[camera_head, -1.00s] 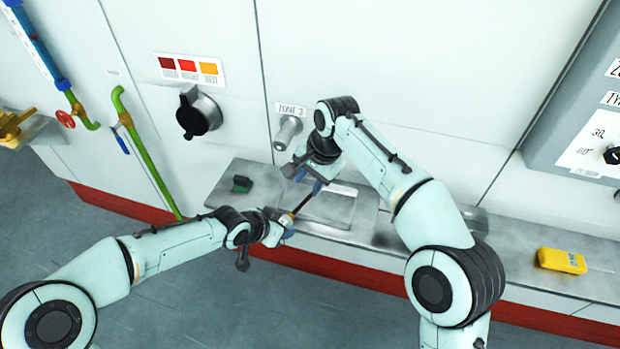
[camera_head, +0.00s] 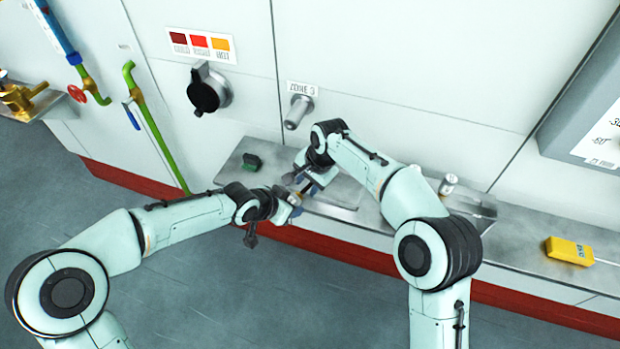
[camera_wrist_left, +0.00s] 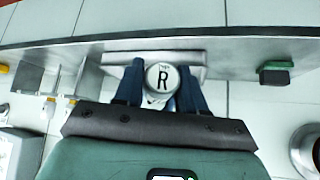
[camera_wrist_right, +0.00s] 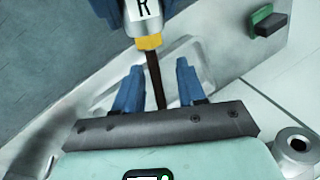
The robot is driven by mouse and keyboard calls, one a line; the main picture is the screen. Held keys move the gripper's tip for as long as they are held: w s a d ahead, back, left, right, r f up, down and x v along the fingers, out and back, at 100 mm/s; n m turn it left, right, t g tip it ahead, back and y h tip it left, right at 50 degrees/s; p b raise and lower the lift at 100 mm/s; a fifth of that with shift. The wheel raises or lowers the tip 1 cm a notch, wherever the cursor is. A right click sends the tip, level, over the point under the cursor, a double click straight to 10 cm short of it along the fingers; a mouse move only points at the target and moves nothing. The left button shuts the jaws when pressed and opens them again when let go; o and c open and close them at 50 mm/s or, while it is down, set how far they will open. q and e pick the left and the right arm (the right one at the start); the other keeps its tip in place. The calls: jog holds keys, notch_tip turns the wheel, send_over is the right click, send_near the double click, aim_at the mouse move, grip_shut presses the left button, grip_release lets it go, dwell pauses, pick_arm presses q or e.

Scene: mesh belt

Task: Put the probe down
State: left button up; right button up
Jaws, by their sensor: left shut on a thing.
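The probe (camera_wrist_right: 152,70) has a white handle marked R, a yellow collar and a dark rod. My left gripper (camera_head: 292,207) is shut on its handle, whose R-marked end (camera_wrist_left: 162,78) sits between the blue fingers in the left wrist view. The probe is held above the grey bench. My right gripper (camera_wrist_right: 157,88) is open, with the dark rod passing between its fingers and a gap on both sides. In the head view the right gripper (camera_head: 308,182) is close to the left one, and the two hide most of the probe.
A shallow metal tray (camera_head: 335,212) lies on the bench under the grippers. A green and black block (camera_head: 252,162) is at the bench's left. A yellow device (camera_head: 568,250) lies at the right. A zone-labelled metal stub (camera_head: 298,112) juts from the wall behind.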

grip_shut()
pick_arm(q)
jog(key=o, duration=1.1)
